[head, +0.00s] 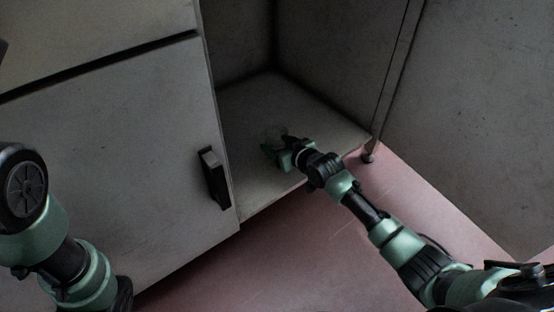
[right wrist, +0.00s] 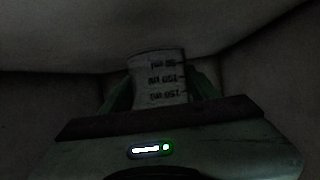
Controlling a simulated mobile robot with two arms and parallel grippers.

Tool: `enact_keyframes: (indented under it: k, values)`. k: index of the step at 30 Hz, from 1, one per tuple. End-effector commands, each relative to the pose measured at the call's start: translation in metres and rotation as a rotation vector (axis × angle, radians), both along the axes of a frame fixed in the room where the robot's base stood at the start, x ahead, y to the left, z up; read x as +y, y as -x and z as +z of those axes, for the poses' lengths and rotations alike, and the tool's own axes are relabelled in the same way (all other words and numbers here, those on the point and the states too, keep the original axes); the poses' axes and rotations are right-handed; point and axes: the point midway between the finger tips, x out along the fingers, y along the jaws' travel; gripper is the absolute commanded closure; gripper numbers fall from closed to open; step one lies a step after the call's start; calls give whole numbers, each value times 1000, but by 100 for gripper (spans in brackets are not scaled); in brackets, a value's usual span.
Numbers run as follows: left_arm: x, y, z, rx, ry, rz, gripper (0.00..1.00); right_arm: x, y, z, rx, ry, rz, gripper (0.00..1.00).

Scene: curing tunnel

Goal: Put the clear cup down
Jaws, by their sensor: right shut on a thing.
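The clear cup (right wrist: 158,75) with dark printed markings is between the fingers of my right gripper (right wrist: 158,92) in the right wrist view. In the head view the cup (head: 274,131) is faint, at the tip of my right gripper (head: 274,146), inside the open cabinet over its floor (head: 325,122). I cannot tell whether the cup's base touches that floor. The right gripper is shut on the cup. My left arm shows at the lower left of the head view, but its gripper is out of view.
A grey door or panel with a black handle (head: 214,178) stands left of the opening. Another grey panel (head: 470,110) stands at the right. The cabinet floor around the gripper looks bare. The ground in front is reddish (head: 290,250).

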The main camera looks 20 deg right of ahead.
Motion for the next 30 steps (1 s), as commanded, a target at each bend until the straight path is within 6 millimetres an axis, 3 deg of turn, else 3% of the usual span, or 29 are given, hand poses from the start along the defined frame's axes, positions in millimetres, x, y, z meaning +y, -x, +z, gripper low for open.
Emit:
enact_keyframes:
  k: [9, 21, 22, 23, 24, 30]
  values:
    - [0, 0, -33, 1, 0, 0, 0, 1, 0, -44, 0, 0, 1, 87]
    - [0, 0, -32, 0, -1, 0, 0, 0, 0, -45, 0, -1, 1, 87]
    - [0, 0, -31, 0, -1, 0, 0, 0, 0, -45, 0, -1, 1, 32]
    - [0, 0, -31, 0, -1, 0, 0, 0, 0, -45, 0, -1, 1, 23]
    - [0, 0, -31, 0, -1, 0, 0, 0, 0, -44, 0, -1, 1, 18]
    - [0, 0, -31, 0, -1, 0, 0, 0, 0, -44, 0, -1, 1, 18]
